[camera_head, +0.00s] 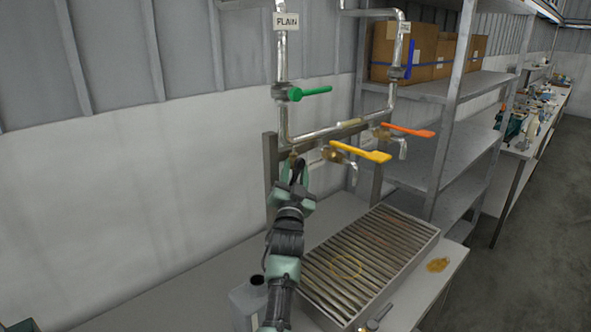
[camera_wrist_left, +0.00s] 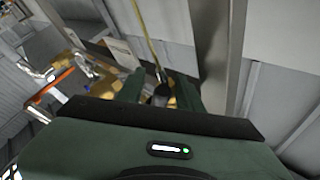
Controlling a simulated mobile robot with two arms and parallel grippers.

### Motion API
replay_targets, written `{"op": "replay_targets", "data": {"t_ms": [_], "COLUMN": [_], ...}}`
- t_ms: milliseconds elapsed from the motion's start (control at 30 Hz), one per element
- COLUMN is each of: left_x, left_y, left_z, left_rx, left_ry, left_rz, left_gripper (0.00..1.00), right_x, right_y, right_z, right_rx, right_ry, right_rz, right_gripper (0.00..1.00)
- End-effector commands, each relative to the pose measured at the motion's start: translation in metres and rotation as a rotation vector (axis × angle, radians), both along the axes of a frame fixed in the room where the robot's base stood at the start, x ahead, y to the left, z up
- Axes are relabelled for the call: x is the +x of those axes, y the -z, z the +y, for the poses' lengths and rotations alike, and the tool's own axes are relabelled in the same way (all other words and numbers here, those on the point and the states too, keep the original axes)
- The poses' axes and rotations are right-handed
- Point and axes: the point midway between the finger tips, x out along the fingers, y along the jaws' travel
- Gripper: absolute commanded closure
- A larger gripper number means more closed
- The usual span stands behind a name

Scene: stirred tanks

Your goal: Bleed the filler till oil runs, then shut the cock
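The pipework over the bench carries a green lever (camera_head: 312,92), an orange lever (camera_head: 410,130) and a yellow lever (camera_head: 362,153). My left gripper (camera_head: 293,172) is upright at the lower left of the pipework, left of the yellow lever, close to a brass fitting (camera_head: 293,158). In the left wrist view its fingers (camera_wrist_left: 160,95) stand apart with a small dark piece between them; contact cannot be told. The orange lever also shows there (camera_wrist_left: 52,86). No running oil is visible. My right gripper is out of view.
A slatted metal tray (camera_head: 425,238) lies on the bench below the pipes, with a faint yellow ring on its slats. An amber spot (camera_head: 438,265) is on the bench to its right. A grey container (camera_head: 246,304) stands beside my left arm. Shelves (camera_head: 470,85) hold cardboard boxes behind.

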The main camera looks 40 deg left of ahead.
Motion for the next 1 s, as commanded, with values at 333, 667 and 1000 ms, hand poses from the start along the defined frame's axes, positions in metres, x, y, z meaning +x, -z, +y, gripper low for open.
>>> {"op": "replay_targets", "data": {"t_ms": [333,667,1000], "left_x": [0.000,-0.002,-0.008], "left_y": [0.000,-0.004,-0.008], "left_z": [0.000,0.000,0.001], "left_rx": [0.000,0.005,0.030], "left_ry": [0.000,0.000,-0.001], "left_rz": [0.000,0.054,0.294], "left_gripper": [1.00,1.00,1.00], "right_x": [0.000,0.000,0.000], "right_y": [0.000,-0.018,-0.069], "right_z": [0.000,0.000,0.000], "right_rx": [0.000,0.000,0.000], "right_ry": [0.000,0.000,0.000], "right_rz": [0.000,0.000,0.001], "right_gripper": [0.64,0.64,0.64]}}
